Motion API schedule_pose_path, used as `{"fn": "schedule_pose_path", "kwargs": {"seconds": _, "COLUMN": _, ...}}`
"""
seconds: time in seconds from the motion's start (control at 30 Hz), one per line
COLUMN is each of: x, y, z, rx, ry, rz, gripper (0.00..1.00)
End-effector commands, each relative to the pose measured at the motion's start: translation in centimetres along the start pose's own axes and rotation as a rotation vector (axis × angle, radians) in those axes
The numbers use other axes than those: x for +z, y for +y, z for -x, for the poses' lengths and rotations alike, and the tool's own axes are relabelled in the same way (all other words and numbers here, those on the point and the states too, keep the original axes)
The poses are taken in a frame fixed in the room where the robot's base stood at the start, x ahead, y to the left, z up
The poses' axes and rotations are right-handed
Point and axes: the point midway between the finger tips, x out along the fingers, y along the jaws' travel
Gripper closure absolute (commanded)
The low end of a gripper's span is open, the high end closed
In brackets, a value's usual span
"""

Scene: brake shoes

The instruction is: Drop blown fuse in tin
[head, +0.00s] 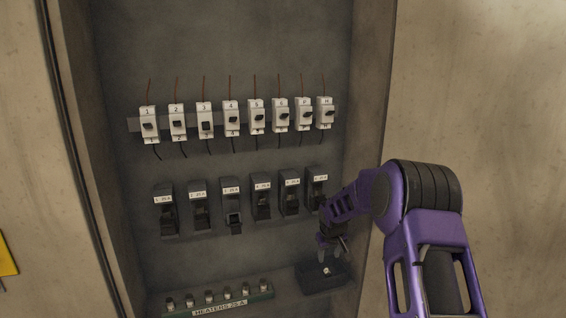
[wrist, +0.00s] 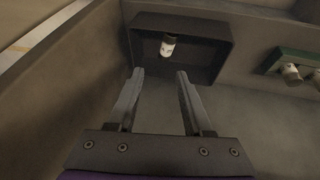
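The tin is a dark open box (head: 322,290) at the lower right of the cabinet in the head view. It also shows at the top of the wrist view (wrist: 222,62). A small fuse with a white label and dark end (wrist: 168,46) shows inside the tin's outline in the wrist view. It appears as a small pale spot in the tin in the head view (head: 326,271). My gripper (wrist: 160,73) is open, with nothing between its two fingers. In the head view my gripper (head: 334,247) points down just above the tin.
A green fuse rack (head: 222,300) labelled "HEATERS 25 A" stands left of the tin and holds several fuses. A row of black fuse holders (head: 262,200) is above it; the third looks different, with its lower part open. White breakers (head: 257,117) line the upper panel. Cabinet walls are close by.

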Motion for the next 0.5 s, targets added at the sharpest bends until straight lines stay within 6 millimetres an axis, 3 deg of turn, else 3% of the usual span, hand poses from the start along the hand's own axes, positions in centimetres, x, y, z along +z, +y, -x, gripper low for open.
{"fn": "schedule_pose_path", "kwargs": {"seconds": 0.33, "x": 0.0, "y": 0.0, "z": 0.1, "rx": 0.000, "ry": 0.000, "rz": 0.000, "gripper": 0.39}}
{"fn": "schedule_pose_path", "kwargs": {"seconds": 0.5, "x": -0.1, "y": 0.0, "z": 1.8, "rx": 0.000, "ry": 0.002, "rz": 0.000, "gripper": 0.39}}
